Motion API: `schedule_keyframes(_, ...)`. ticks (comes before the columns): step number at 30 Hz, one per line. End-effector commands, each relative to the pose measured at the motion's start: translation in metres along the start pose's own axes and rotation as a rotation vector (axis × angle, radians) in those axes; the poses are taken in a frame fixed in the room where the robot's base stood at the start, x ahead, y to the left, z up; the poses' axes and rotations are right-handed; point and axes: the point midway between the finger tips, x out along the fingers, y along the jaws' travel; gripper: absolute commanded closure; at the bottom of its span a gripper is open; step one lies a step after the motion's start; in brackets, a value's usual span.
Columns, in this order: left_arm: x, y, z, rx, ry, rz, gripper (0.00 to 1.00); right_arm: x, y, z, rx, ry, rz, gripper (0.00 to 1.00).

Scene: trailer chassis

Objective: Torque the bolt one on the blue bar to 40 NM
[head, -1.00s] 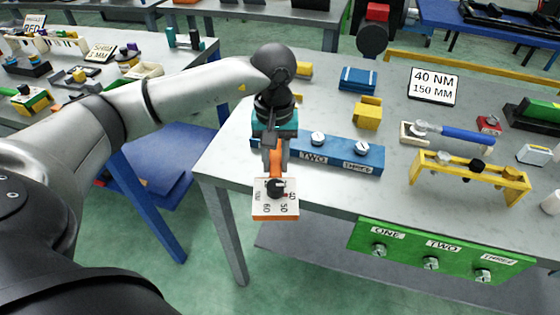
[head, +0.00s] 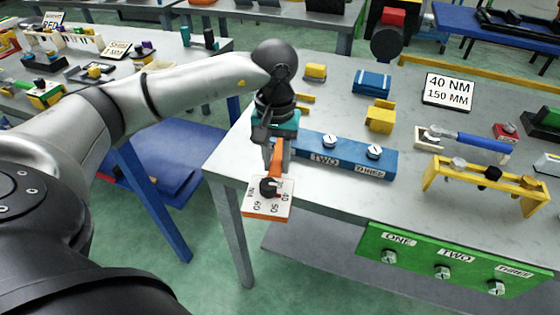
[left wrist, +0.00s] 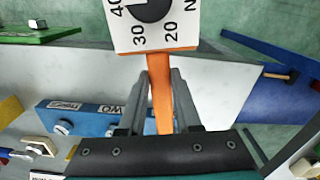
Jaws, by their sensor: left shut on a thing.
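My left gripper (head: 273,150) is shut on the orange handle of a torque wrench (head: 277,158), at the left end of the blue bar (head: 345,166). The wrench's white dial (head: 255,199), with a black knob, hangs out past the table's front edge. In the left wrist view the handle (left wrist: 161,95) runs between the fingers to the dial (left wrist: 180,35). Bolt two (head: 329,140) and bolt three (head: 374,151) stand on the bar. Bolt one and its label are hidden behind my gripper, so I cannot tell whether the wrench touches it. My right gripper is not in view.
A sign (head: 449,91) reads 40 NM, 150 MM. A yellow bracket (head: 480,187), a blue-handled tool (head: 470,140) and yellow blocks lie on the table (head: 420,205). A green panel (head: 425,242) with labelled bolts hangs at the front. Free floor lies left of the table.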

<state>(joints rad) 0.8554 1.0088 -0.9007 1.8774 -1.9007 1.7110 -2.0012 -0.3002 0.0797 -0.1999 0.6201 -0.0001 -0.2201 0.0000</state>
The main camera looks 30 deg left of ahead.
Motion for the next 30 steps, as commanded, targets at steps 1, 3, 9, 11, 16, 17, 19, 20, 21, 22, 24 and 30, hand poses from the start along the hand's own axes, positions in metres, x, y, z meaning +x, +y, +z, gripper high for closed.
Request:
schedule_keyframes(1, -0.001, -0.002, -0.001, 0.013, 0.004, 0.002, 1.0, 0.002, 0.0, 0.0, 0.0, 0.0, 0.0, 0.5)
schedule_keyframes(3, -0.001, -0.004, -0.001, 0.029, 0.004, 0.002, 1.0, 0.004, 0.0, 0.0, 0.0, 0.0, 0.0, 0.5)
schedule_keyframes(9, -0.001, -0.012, -0.001, 0.077, 0.004, 0.002, 1.0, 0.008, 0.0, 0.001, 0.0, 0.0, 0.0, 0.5)
schedule_keyframes(11, -0.001, -0.013, -0.001, 0.089, 0.003, 0.002, 1.0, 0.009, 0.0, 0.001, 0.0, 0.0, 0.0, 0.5)
schedule_keyframes(16, -0.001, -0.015, -0.001, 0.105, 0.003, 0.003, 1.0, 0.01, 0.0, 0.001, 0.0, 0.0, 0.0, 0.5)
schedule_keyframes(17, -0.001, -0.015, -0.001, 0.105, 0.003, 0.003, 1.0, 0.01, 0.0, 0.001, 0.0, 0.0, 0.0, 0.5)
schedule_keyframes(19, -0.002, -0.015, -0.001, 0.105, 0.003, 0.003, 1.0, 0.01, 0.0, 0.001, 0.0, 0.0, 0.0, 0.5)
schedule_keyframes(20, -0.002, -0.015, -0.001, 0.105, 0.003, 0.003, 1.0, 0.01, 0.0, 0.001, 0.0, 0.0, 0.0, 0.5)
schedule_keyframes(21, -0.002, -0.015, -0.001, 0.105, 0.003, 0.003, 1.0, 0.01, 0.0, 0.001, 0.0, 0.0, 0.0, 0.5)
schedule_keyframes(22, -0.002, -0.015, -0.001, 0.105, 0.003, 0.003, 1.0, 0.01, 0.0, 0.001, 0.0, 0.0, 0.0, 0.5)
schedule_keyframes(24, -0.002, -0.015, -0.001, 0.106, 0.003, 0.002, 1.0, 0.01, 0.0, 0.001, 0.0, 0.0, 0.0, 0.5)
schedule_keyframes(30, -0.001, -0.021, -0.002, 0.136, 0.004, 0.001, 1.0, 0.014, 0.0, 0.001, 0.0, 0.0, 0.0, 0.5)
